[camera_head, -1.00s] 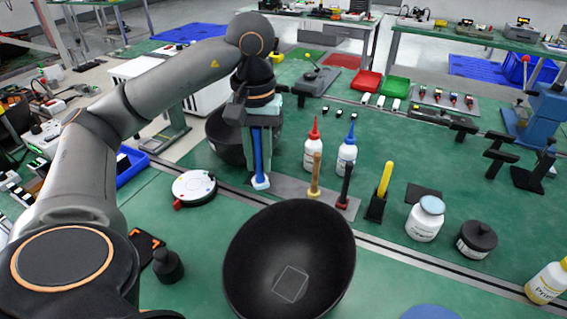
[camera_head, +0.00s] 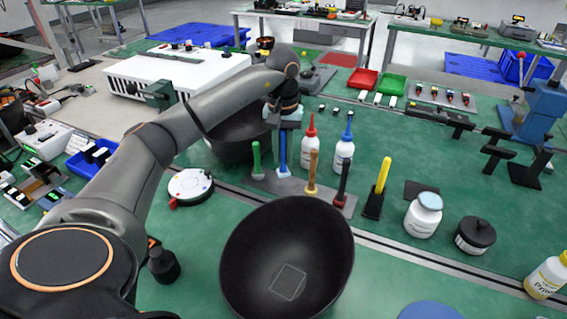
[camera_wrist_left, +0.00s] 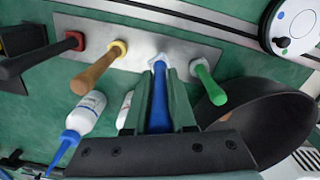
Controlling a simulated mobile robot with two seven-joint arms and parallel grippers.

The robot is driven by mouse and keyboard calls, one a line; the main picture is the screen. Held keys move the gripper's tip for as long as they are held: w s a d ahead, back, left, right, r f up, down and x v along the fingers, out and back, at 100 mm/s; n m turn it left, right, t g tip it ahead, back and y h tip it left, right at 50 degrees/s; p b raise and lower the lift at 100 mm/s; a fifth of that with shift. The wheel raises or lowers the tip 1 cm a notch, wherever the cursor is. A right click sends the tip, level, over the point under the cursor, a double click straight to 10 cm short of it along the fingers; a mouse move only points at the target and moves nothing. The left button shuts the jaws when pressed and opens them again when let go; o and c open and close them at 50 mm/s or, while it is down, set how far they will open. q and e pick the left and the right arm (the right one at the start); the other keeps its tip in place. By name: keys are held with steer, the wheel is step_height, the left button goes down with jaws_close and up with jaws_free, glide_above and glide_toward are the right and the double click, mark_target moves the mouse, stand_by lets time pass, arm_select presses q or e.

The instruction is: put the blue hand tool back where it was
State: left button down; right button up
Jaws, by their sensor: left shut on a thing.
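The blue hand tool (camera_head: 282,153) stands upright in the row on the grey plate (camera_head: 262,183), between a green-handled tool (camera_head: 256,160) and a tan-handled tool (camera_head: 313,172). My left gripper (camera_wrist_left: 161,80) is shut on the blue handle (camera_wrist_left: 159,100), and its fingers hide part of it. In the head view the gripper (camera_head: 284,122) is at the top of the handle. The tool's pale collar (camera_wrist_left: 160,62) appears at the plate in the left wrist view; I cannot tell whether it is fully seated. My right gripper is not in view.
A black-handled tool (camera_head: 343,183) and a yellow-handled tool (camera_head: 382,178) stand to the right. Red-capped (camera_head: 310,148) and blue-capped (camera_head: 344,158) bottles are behind the row. A large black bowl (camera_head: 245,265) is in front, another dark bowl (camera_head: 228,150) behind left.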

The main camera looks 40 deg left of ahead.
mark_target(284, 166)
arm_select(q)
steer(key=shift+w+a+f, duration=0.1)
steer(key=shift+w+f, duration=0.05)
steer(key=shift+f, duration=1.6)
steer(key=shift+f, duration=0.1)
steer(key=c, duration=0.8)
jaws_free()
steer(key=shift+o, duration=0.2)
step_height(284, 166, up, 12)
steer(key=shift+r+p, duration=0.15)
steer(key=shift+p, duration=0.5)
